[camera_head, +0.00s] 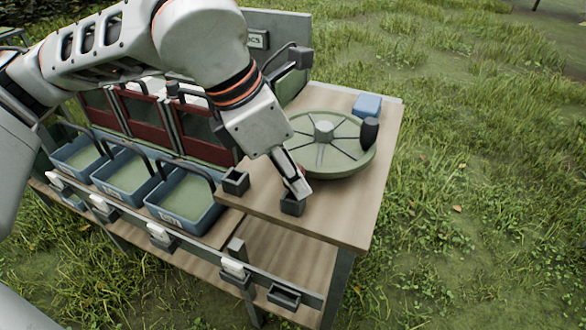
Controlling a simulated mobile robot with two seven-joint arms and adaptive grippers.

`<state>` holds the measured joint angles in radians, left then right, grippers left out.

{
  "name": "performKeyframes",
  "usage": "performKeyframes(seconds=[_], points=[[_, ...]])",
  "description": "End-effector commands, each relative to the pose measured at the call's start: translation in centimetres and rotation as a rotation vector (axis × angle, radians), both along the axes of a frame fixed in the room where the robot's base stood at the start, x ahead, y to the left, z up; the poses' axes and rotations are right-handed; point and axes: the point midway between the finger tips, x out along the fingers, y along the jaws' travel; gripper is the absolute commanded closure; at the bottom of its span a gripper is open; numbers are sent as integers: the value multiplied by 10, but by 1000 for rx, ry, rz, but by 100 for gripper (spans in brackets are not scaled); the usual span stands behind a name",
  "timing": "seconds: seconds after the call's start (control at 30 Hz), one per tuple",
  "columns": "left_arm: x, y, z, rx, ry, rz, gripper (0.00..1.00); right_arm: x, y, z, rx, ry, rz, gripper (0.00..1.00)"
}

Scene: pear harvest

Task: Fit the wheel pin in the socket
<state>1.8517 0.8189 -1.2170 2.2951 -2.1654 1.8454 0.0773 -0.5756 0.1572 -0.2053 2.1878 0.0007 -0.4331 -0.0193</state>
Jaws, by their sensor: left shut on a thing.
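My left gripper (298,188) reaches down over the front part of the tabletop. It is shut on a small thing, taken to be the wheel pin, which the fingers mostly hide. The fingertips are right above a small dark square socket block (292,207); I cannot tell whether the pin is inside it. A second dark square block with an open top (235,181) stands to the left. A round green wheel (345,158) with dark spokes, a grey hub and a black knob (370,132) lies just right of the gripper. My right gripper is not in view.
A blue block (367,105) stands at the back right of the wooden tabletop (345,215). Several blue bins (185,208) with dark handles line the left, with dark red panels (205,135) behind them. The tabletop's front right corner is clear. Grass surrounds the bench.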

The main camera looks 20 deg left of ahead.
Motion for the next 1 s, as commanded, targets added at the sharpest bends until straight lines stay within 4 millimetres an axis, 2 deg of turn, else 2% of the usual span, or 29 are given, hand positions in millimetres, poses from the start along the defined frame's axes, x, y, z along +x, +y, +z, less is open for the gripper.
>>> performKeyframes(seconds=[0.43, 1.0], points=[[0, 0, 0, -1, -1, 0, 99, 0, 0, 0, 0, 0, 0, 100], [0, 0, -10, 0, -1, -1, 99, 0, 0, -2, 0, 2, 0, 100]])
